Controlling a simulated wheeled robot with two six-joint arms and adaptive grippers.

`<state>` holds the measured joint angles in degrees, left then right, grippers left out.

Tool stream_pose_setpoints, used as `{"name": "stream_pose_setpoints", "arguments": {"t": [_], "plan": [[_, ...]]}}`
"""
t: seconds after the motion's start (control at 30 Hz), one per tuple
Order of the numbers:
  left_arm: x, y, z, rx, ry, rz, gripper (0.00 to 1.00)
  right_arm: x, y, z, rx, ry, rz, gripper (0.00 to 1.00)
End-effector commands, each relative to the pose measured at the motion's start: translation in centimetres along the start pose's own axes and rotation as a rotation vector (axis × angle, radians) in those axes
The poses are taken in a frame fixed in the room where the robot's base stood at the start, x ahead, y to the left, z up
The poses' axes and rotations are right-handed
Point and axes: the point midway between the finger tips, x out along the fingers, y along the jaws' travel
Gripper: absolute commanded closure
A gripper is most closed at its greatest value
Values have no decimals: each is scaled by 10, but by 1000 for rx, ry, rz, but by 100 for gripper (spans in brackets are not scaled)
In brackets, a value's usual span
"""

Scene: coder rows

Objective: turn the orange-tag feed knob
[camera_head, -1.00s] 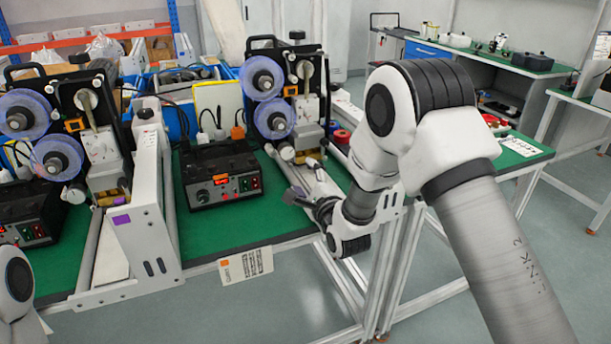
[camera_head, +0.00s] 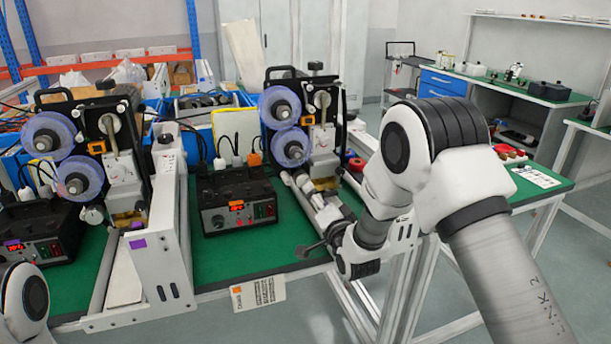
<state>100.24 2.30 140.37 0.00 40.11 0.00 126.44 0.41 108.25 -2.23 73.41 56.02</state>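The orange-tag control box (camera_head: 238,205) is black and stands on the green tabletop (camera_head: 240,262) in the middle. A small orange tag (camera_head: 236,204) sits above its lit red display, and a small round knob (camera_head: 217,222) is on its front face at the left. My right gripper (camera_head: 308,250) is dark and small in the view, at the table's front edge, right of the box and apart from it. Its finger opening cannot be made out. My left arm shows only at the lower left corner, and its gripper is out of frame.
A second box (camera_head: 38,240) with a purple tag stands at far left. A white frame (camera_head: 158,240) rises between the two stations. Coder machines with blue reels (camera_head: 290,147) stand behind. A card (camera_head: 258,292) hangs from the front edge. Green tabletop before the orange-tag box is clear.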

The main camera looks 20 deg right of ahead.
Motion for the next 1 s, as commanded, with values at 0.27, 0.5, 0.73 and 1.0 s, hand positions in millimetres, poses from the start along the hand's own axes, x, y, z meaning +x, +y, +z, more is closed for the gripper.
{"name": "stream_pose_setpoints", "arguments": {"t": [0.27,0.5,0.73,1.0], "plan": [[-40,0,0,0,1,0,60,20,4,6,-476,-20,14,31],[-41,0,0,0,0,0,60,54,8,9,-474,-21,15,31],[-46,0,0,0,0,0,60,91,10,11,-473,-23,16,31],[-46,0,0,0,0,0,60,96,10,11,-473,-23,17,31]]}}
